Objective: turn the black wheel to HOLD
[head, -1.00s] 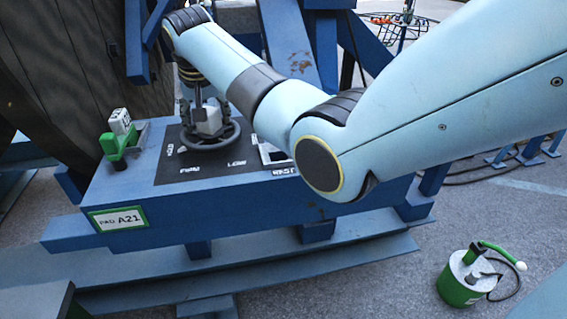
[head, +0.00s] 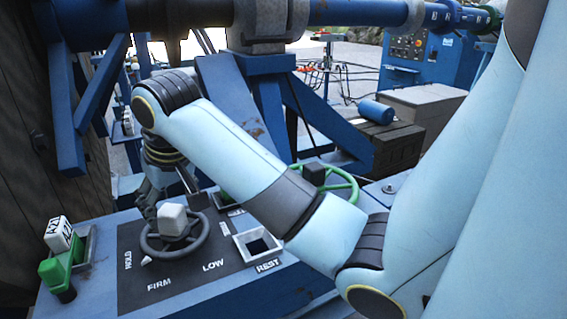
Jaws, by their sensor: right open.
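The black wheel (head: 204,237) lies on a dark panel (head: 190,281) marked HOLD, FIRM and LOW. Its pale block-shaped hub (head: 173,221) stands up in the middle. A small white pointer (head: 146,261) at the rim is between HOLD and FIRM, nearer HOLD. My right gripper (head: 171,200) reaches down from behind the wheel. Its dark fingers are open, one to each side of the hub in the picture. I cannot tell whether they touch the hub. My left gripper is not in view.
A white-framed square socket (head: 239,248) marked REST is right of the wheel. A green wheel (head: 346,183) is behind my right forearm. A green-and-white A21 block (head: 58,234) stands at the left. A blue cylinder (head: 376,112) lies on a crate at the back.

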